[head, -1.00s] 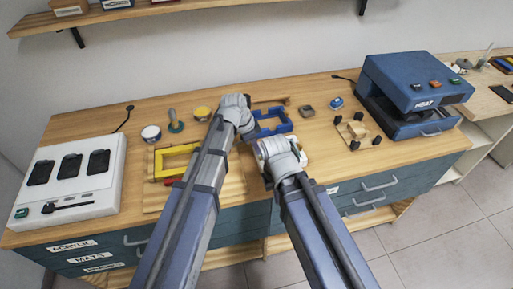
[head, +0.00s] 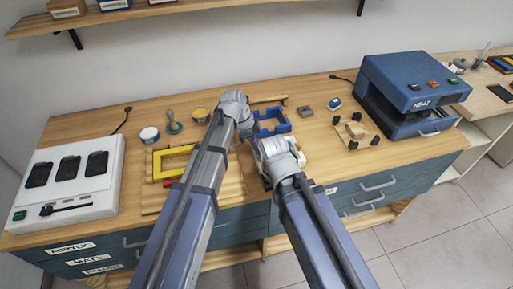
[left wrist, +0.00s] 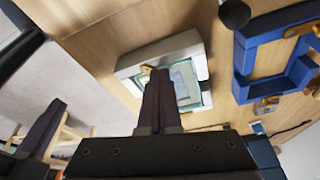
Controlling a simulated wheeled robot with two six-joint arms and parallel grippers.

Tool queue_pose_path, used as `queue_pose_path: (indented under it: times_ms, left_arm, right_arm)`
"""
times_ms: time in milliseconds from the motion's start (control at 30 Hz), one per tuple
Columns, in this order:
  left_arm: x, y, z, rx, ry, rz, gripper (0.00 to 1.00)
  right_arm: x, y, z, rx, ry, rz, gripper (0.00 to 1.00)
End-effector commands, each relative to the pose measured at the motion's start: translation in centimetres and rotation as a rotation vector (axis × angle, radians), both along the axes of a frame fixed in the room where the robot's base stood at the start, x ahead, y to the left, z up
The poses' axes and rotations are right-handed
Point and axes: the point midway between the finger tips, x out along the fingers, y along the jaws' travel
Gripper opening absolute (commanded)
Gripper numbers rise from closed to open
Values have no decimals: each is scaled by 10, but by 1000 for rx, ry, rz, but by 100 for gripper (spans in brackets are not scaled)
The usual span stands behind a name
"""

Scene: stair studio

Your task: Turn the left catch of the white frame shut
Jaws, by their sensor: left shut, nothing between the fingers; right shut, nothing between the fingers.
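The white frame (left wrist: 192,48) lies flat on the wooden bench, with a pale greenish pane inside it. One small brass catch (left wrist: 146,69) shows at its edge, and another brass piece shows near its far lower side. My left gripper (left wrist: 158,76) is shut and empty. Its fingers reach over the frame, with the tips close beside the brass catch; I cannot tell whether they touch. In the head view my arms hide most of the white frame. My right gripper (head: 257,152) is down near the frame, its fingertips largely hidden by its wrist.
A blue frame (head: 272,125) lies just behind the white one and shows beside it in the left wrist view (left wrist: 245,55). A blue heat press (head: 410,85) stands right and a white charger-like tray (head: 72,205) left.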

Motion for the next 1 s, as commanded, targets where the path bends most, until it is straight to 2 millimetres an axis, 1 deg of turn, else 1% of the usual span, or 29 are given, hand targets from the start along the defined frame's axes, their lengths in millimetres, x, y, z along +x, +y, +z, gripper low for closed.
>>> queue_pose_path:
  times_ms: [633, 1000]
  left_arm:
    - [1, -3, 0, -1, 1, -141, 0]
    - [1, -5, 0, 0, 0, -142, 0]
  right_arm:
    - [0, 0, 0, 0, 0, 0, 0]
    - [0, 0, 0, 0, 0, 0, 0]
